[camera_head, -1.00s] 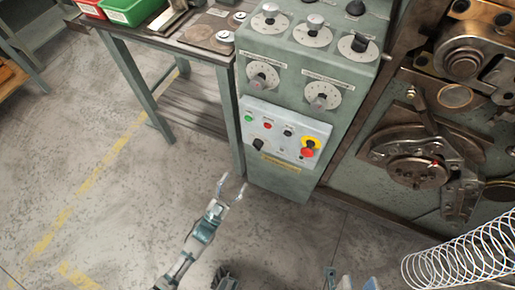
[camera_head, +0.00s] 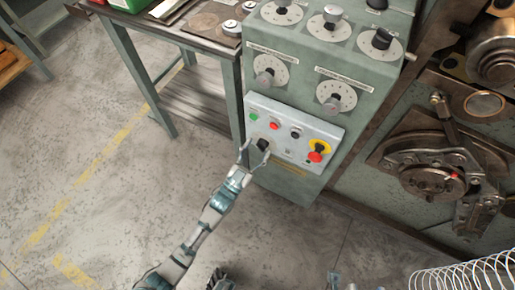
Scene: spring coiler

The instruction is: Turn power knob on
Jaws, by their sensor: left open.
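The power panel (camera_head: 297,117) is a light grey box on the front of the green cabinet. A black knob (camera_head: 264,145) sits at its lower left, below a green button (camera_head: 254,117) and a red button (camera_head: 274,125). My left gripper (camera_head: 256,152) is open, with its fingertips at the black knob, one on each side in the picture. I cannot tell whether they touch it. A red knob on a yellow disc (camera_head: 318,150) is at the panel's right. My right gripper cannot be made out clearly at the bottom edge.
The green cabinet (camera_head: 300,188) carries several dials above the panel. A workbench (camera_head: 185,38) stands to its left. Machinery (camera_head: 432,180) is at the right, with a coiled spring (camera_head: 470,277) at the lower right. The floor at left is clear.

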